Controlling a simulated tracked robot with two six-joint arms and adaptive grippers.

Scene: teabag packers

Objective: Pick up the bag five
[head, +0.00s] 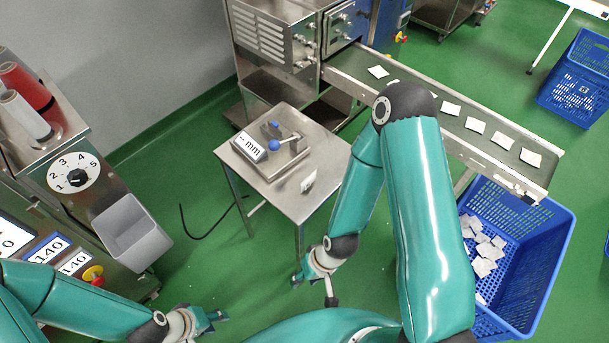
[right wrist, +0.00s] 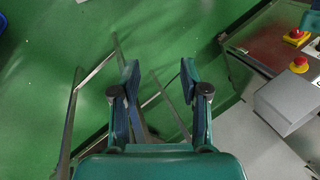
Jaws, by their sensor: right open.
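Several flat white bags lie in a row on the conveyor belt (head: 488,143). They include a far bag (head: 377,71), a middle bag (head: 475,125) and a bag at the near end (head: 530,157). No number is readable on them, so I cannot tell which is bag five. My right arm hides part of the row. My right gripper (head: 302,277) is low beside the small steel table, well away from the belt. In the right wrist view it (right wrist: 160,95) is open and empty above the floor. My left gripper (head: 212,320) hangs at the lower left; its jaw opening is unclear.
The steel table (head: 240,165) carries a gauge marked mm (head: 250,147) and a white piece (head: 308,182). A blue crate (head: 535,275) with several bags stands below the belt's end. A machine with a dial (head: 74,178) and a grey bin (head: 132,232) stands at left.

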